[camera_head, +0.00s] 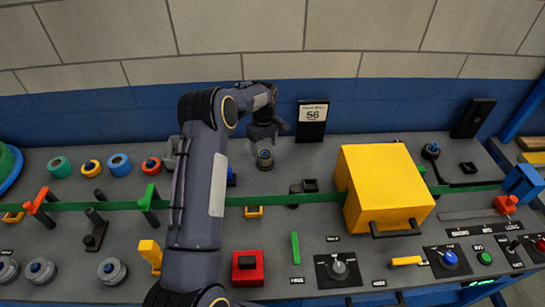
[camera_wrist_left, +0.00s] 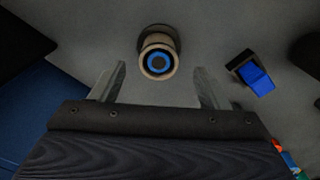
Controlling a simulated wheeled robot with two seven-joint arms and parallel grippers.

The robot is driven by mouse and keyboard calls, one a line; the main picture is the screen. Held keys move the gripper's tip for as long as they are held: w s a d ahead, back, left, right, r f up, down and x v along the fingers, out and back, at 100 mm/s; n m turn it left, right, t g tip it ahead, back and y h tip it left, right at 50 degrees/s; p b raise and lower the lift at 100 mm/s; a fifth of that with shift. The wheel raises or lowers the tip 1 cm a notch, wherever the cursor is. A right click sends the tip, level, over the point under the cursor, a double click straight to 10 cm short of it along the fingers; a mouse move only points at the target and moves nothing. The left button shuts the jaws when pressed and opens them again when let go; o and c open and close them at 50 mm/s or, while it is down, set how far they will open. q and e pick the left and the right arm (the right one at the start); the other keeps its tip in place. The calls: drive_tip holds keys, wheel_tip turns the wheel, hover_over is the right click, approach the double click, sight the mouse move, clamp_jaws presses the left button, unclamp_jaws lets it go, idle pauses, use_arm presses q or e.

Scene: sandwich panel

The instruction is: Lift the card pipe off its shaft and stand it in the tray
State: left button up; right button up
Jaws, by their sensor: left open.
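The card pipe is a tan tube standing upright around a blue-centred shaft. It shows in the wrist view (camera_wrist_left: 144,66) and on the grey panel in the head view (camera_head: 264,164). My left gripper (camera_head: 266,143) is above it at the back of the panel. In the wrist view my left gripper (camera_wrist_left: 160,78) is open and empty, its fingers apart, with the pipe just beyond the tips and roughly centred between them. My right gripper is not in view.
A blue block in a dark holder (camera_wrist_left: 255,78) stands near the pipe. A large yellow box (camera_head: 380,188) stands to the right. A green strip (camera_head: 275,200) crosses the panel. Several ringed pegs and levers fill the left.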

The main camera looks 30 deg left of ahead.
sight(265, 153)
use_arm(q)
wheel_tip(265, 153, down, 7)
drive_tip(key=shift+w+r+b, duration=0.1)
drive_tip(key=shift+r+b, duration=0.1)
drive_tip(key=shift+b, duration=0.75)
drive_tip(key=shift+r, duration=0.1)
drive_tip(key=shift+c, duration=0.3)
drive_tip(key=c, duration=1)
wheel_tip(265, 153, up, 10)
drive_tip(key=p, duration=0.4)
drive_tip(key=shift+p, duration=0.3)
